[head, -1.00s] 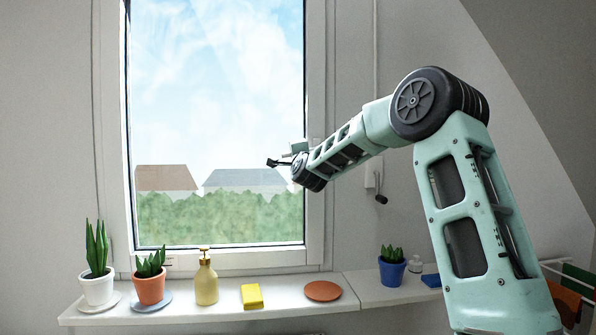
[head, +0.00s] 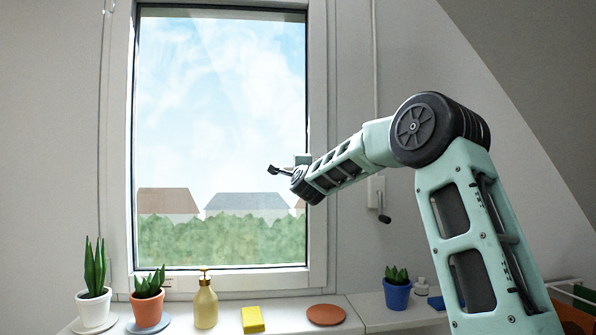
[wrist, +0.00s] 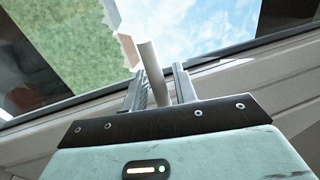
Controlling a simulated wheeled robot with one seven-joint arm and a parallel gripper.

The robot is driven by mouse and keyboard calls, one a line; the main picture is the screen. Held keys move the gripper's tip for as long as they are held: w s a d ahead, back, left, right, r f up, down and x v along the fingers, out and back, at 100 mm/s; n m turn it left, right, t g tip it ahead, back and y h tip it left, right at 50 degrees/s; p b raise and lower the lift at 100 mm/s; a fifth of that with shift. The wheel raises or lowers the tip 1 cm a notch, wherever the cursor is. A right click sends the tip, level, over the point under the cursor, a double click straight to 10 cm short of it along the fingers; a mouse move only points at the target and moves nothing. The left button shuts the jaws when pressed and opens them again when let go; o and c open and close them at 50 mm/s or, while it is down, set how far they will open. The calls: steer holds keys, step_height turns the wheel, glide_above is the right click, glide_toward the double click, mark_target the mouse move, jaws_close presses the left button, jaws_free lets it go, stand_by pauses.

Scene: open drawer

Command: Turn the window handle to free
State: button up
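The window handle, a pale grey bar (wrist: 152,72), shows in the wrist view between the two fingers of my gripper (wrist: 159,78). The left finger is close to the bar. A gap shows between the bar and the right finger, so the fingers are open around it. I cannot tell whether the left finger touches it. In the head view my gripper (head: 275,169) is at the right side of the window (head: 220,120), in front of the glass near the frame. The handle is not clear there, as my wrist covers that area.
The sill (head: 285,315) below holds potted plants (head: 148,295), a yellow soap bottle (head: 205,303), a yellow sponge (head: 252,319) and a terracotta disc (head: 326,314). A blue pot (head: 397,293) stands further right. A crank (head: 383,214) hangs on the wall beside the frame.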

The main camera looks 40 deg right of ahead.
steer(key=shift+s+a+f, duration=0.1)
steer(key=shift+s+a, duration=0.15)
steer(key=shift+s, duration=0.05)
steer(key=b+v, duration=0.5)
steer(key=v, duration=1.1)
steer(key=shift+s, duration=0.35)
steer(key=shift+a, duration=0.1)
